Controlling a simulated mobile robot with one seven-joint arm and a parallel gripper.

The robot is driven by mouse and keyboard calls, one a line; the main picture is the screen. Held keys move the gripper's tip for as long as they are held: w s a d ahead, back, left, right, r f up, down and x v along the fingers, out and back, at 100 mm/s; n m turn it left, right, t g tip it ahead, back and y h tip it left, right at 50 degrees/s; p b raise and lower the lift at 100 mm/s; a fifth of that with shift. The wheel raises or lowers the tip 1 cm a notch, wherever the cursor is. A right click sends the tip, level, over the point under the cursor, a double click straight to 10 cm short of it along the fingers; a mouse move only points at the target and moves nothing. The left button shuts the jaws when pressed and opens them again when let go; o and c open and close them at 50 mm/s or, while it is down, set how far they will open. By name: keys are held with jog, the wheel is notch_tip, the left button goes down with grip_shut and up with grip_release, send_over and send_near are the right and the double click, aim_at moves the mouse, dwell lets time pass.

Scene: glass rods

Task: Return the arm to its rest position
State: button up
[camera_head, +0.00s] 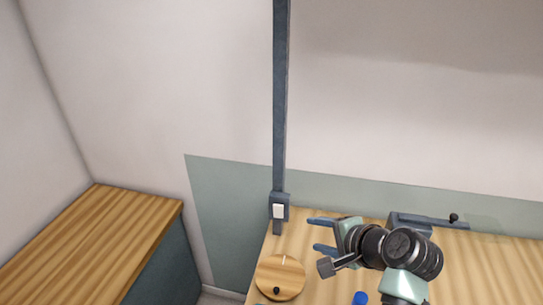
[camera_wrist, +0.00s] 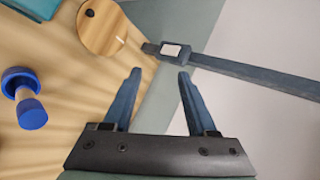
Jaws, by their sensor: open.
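My gripper (camera_head: 316,235) is above the wooden table near its back left part, its two blue-grey fingers pointing left. It also shows in the wrist view (camera_wrist: 160,75), where the fingers stand apart with nothing between them. My arm comes in from the lower right of the head view, bent at dark round joints.
A round wooden disc (camera_head: 280,277) with a dark knob lies at the table's left end. A blue-ended piece (camera_wrist: 31,112) stands nearby. A grey post with a white switch (camera_head: 279,211) rises behind. A wooden-topped counter (camera_head: 90,245) is at left, across a gap.

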jog(key=w+a+r+n+t+h, duration=0.15)
jog(key=r+n+t, duration=0.3)
jog(key=r, duration=0.85)
jog(key=a+r+n+t+h, duration=0.25)
jog(key=r+t, duration=0.25)
jog(key=r, duration=0.8)
jog(key=s+a+r+n+t, duration=0.3)
jog(key=s+r+t, duration=0.1)
jog(key=s+r, duration=0.5)
jog(key=s+a+r+n+t+h, duration=0.1)
jog(key=s+a+r+n+t, duration=0.2)
jog(key=s+r, duration=0.6)
notch_tip(320, 180, up, 5)
jog(key=shift+s+f+t, duration=0.1)
jog(key=shift+s+t, duration=0.2)
jog(key=shift+t, duration=0.65)
jog(key=shift+s, duration=0.15)
jog(key=shift+c, duration=0.6)
